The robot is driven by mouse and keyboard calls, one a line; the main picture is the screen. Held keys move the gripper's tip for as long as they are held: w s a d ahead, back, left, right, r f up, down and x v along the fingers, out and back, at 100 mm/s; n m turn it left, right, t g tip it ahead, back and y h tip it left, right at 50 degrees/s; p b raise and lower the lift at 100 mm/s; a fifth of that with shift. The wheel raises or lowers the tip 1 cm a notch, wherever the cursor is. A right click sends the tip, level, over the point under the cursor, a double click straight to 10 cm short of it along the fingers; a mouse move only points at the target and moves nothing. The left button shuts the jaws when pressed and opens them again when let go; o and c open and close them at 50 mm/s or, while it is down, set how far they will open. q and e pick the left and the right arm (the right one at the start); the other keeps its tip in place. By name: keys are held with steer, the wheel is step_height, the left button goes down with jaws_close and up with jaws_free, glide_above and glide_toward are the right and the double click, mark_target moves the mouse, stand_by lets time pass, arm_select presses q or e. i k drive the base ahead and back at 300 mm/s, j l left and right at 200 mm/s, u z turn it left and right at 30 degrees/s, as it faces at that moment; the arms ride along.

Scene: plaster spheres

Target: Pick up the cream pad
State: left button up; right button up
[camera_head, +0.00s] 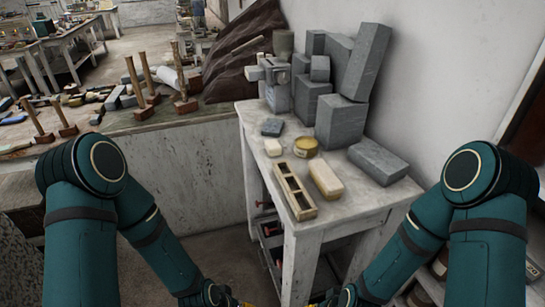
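A small flat cream piece (266,147) lies near the left edge of the grey-white table top (345,205). A larger cream block (326,181) with a tan lower part lies further right, beside a tan compartmented box. I cannot tell for certain which of the two is the cream pad. Both are free of my grippers. My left gripper (232,300) is only partly visible at the bottom edge, below and in front of the table. My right gripper (322,301) is also mostly cut off there. Their fingers are too hidden to read.
The compartmented box (294,190) sits at the table's front. A yellowish tin (305,147), a dark grey block (272,127) and a grey slab (378,160) share the top. Tall grey blocks (341,122) and a vise-like device (277,86) stand behind, near the wall.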

mark_target(274, 148)
steer(key=k+z, duration=0.2)
steer(key=z, duration=0.15)
steer(key=k+l+z, duration=0.1)
steer(key=z, duration=0.25)
steer(key=k+z, duration=0.1)
steer(key=z, duration=1.55)
steer(key=k+j+z, duration=0.2)
steer(key=j, duration=0.2)
steer(key=j+z, duration=0.25)
steer(key=k+j, duration=0.15)
steer(key=j, duration=0.25)
steer(key=k+j, duration=0.2)
steer(key=j, duration=0.15)
steer(key=k+j, duration=0.15)
steer(key=j, duration=0.25)
steer(key=k+j, duration=0.2)
steer(key=j, duration=0.2)
steer(key=k+j, duration=0.15)
steer(key=j, duration=0.2)
